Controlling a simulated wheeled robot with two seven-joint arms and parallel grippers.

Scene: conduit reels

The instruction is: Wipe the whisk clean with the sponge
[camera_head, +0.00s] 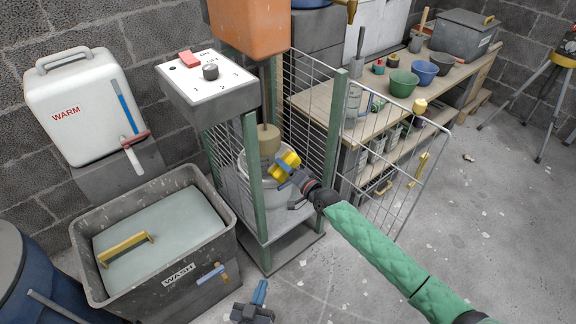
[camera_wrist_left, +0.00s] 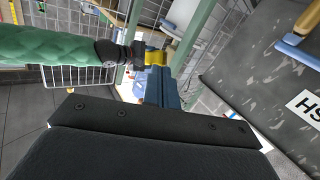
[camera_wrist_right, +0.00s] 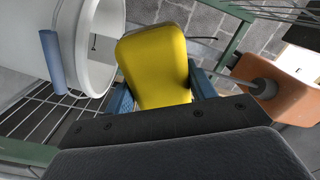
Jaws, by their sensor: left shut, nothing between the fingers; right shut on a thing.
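The whisk (camera_head: 268,140) hangs on a shaft under the orange mixer head (camera_head: 250,28), inside the wire cage; its tan lower part is at the mouth of the white bucket (camera_head: 247,185). My right gripper (camera_head: 287,170) is shut on the yellow sponge (camera_head: 284,163), just right of and below the whisk; I cannot tell if they touch. The right wrist view shows the sponge (camera_wrist_right: 155,65) between blue fingers, with the bucket (camera_wrist_right: 98,40) to the left and the mixer head (camera_wrist_right: 285,88) to the right. My left gripper (camera_head: 260,290) is shut and empty, low in front of the cage.
Green cage posts (camera_head: 254,175) and an open wire door (camera_head: 400,170) surround the right arm's reach. A grey wash tub (camera_head: 165,285) stands at left below a white warm-water tank (camera_head: 85,110). A workbench (camera_head: 315,100) with bowls is behind. Floor at right is mostly clear.

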